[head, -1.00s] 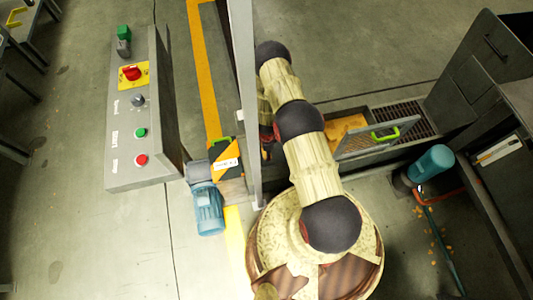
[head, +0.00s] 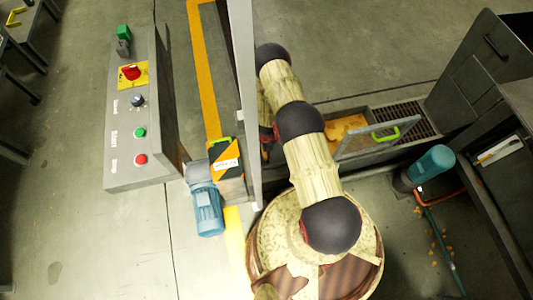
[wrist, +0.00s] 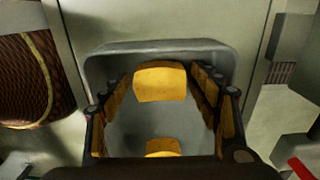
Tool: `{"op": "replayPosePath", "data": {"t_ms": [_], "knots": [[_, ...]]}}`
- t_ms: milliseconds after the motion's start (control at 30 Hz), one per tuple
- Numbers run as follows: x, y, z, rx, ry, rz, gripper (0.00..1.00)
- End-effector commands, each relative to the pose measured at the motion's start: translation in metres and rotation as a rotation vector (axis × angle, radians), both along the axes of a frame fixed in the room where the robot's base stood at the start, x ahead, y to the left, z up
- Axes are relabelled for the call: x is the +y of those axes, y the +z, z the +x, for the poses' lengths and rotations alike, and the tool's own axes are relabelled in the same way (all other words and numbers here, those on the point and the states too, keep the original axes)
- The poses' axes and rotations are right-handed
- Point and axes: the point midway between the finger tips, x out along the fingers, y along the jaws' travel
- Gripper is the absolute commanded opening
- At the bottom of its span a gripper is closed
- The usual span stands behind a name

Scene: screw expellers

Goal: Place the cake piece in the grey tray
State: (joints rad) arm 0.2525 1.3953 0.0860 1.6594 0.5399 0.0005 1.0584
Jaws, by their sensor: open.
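In the wrist view, a yellow-orange cake piece (wrist: 160,82) shows between the fingers of my gripper (wrist: 162,88), over the far part of the grey tray (wrist: 160,46). The fingers stand apart on the left and right of the piece, with gaps on both sides. I cannot tell whether the piece rests on the tray floor. A second yellow patch (wrist: 162,147) shows lower down, partly cut off by the gripper's base; what it is stays unclear. In the head view, my arm hides the gripper, and I cannot make out the tray.
A control box (head: 140,120) with buttons stands left of a blue motor (head: 207,207). An upright grey post (head: 243,90) is close to my arm. Right of the arm are a mesh panel with a green handle (head: 385,133), orange material (head: 345,128) and another motor (head: 432,165).

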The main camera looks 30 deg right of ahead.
Motion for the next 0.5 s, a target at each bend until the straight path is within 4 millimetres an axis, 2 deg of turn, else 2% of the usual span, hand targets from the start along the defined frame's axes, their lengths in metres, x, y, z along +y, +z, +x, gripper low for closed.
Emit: {"op": "replayPosePath", "data": {"t_ms": [167,267,500], "knots": [[0.0,0.005,0.0,0.0,0.0,0.0,0.62],[0.0,0.018,0.001,-0.002,0.0,-0.001,0.62],[0.0,0.071,0.0,-0.001,-0.001,0.0,0.62]]}}
